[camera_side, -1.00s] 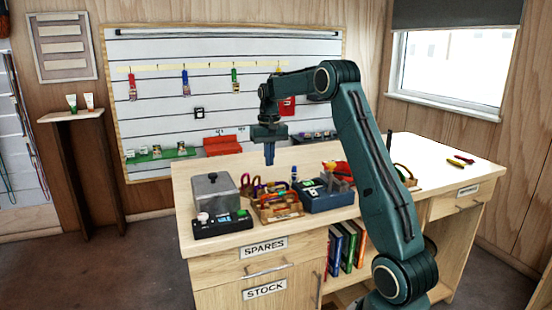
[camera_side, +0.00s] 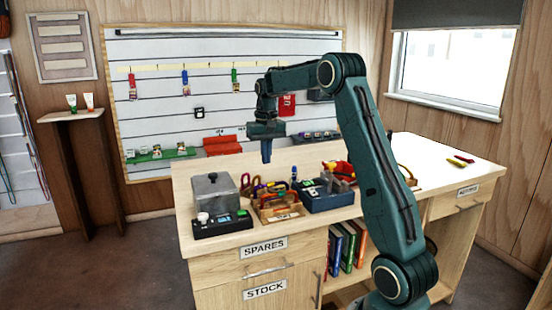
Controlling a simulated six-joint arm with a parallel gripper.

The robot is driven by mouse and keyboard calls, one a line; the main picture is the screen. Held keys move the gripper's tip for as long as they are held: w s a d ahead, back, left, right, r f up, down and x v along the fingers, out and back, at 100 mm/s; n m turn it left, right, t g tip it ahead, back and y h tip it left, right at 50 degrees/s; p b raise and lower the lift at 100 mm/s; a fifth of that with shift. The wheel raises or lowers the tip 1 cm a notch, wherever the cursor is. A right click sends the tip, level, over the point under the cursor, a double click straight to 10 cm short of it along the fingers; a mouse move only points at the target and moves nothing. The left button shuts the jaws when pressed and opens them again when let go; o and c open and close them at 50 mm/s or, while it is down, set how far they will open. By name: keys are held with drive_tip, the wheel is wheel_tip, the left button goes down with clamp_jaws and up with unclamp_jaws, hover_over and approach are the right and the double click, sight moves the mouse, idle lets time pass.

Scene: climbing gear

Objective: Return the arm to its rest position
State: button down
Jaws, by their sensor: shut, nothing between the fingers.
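My gripper (camera_side: 267,156) points straight down over the back part of the wooden bench (camera_side: 400,145). It is shut with nothing between its fingers. It hangs behind the wooden tray (camera_side: 281,211) of gear, apart from everything around it. My arm reaches up from the front right of the bench and bends over toward the left.
A grey box (camera_side: 215,193) on a black base with a white knob stands at the bench's left. A blue box (camera_side: 326,196) sits right of the tray. Red-and-yellow pliers (camera_side: 461,160) lie far right. A wall panel (camera_side: 225,75) with hung gear rises behind. The bench's right side is mostly clear.

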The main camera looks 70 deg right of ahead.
drive_tip(key=s+a+r+n+t, duration=0.15)
drive_tip(key=s+a+r, duration=0.25)
drive_tip(key=a, duration=0.6)
drive_tip(key=s+a+r+n+t, duration=0.1)
drive_tip(key=s+a+r+n, duration=0.25)
drive_tip(key=a, duration=0.65)
drive_tip(key=s+a+f+n+t, duration=0.1)
drive_tip(key=s+a+f, duration=0.1)
drive_tip(key=s+a, duration=0.3)
drive_tip(key=s+a+f+n+t, duration=0.1)
drive_tip(key=s+a+n+t, duration=0.1)
drive_tip(key=s+a, duration=0.4)
drive_tip(key=s, duration=0.4)
drive_tip(key=shift+a+f+n, duration=0.3)
drive_tip(key=shift+f, duration=0.05)
